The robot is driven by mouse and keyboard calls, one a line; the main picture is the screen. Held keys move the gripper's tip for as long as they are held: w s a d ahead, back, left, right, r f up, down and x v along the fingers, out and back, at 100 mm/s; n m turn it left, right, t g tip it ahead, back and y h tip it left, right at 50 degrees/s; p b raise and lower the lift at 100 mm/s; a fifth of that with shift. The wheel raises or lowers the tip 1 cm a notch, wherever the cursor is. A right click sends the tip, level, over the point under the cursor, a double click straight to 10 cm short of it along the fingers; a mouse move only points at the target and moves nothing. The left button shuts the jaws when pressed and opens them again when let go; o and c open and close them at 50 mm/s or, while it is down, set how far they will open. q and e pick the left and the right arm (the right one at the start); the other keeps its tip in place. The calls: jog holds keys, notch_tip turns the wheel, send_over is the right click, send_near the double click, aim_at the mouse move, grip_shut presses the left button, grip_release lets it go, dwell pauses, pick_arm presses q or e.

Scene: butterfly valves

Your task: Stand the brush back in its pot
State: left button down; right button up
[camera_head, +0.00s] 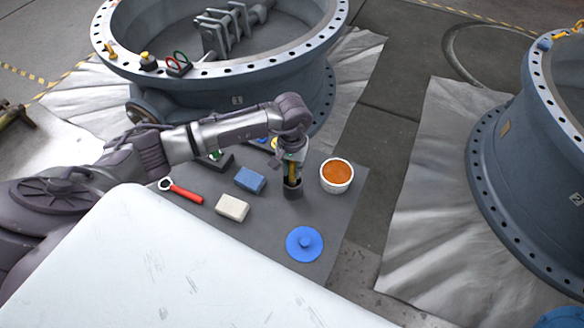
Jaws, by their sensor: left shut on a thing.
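My left gripper (291,152) points down over the grey mat and is shut on the brush (292,171). The brush is roughly upright, with a yellowish and dark part showing below the fingers. The small dark pot (293,191) stands on the mat directly under it. The brush's lower end is at the pot's mouth and seems to be inside it; its tip is hidden. The fingers are small in the picture and partly hidden by the wrist. My right gripper is out of view.
An orange-filled white tub (336,175) stands close right of the pot. A blue block (250,180), a pale block (232,207), a red-handled tool (182,192) and a blue lid (304,244) lie on the mat (268,228). Large valve bodies (205,95) stand behind and right.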

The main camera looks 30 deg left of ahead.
pick_arm(q)
jog(key=c, duration=1)
grip_release()
jog(key=shift+o, duration=0.2)
notch_tip(320, 180, up, 12)
jog(key=shift+f, duration=0.1)
dwell(0.4)
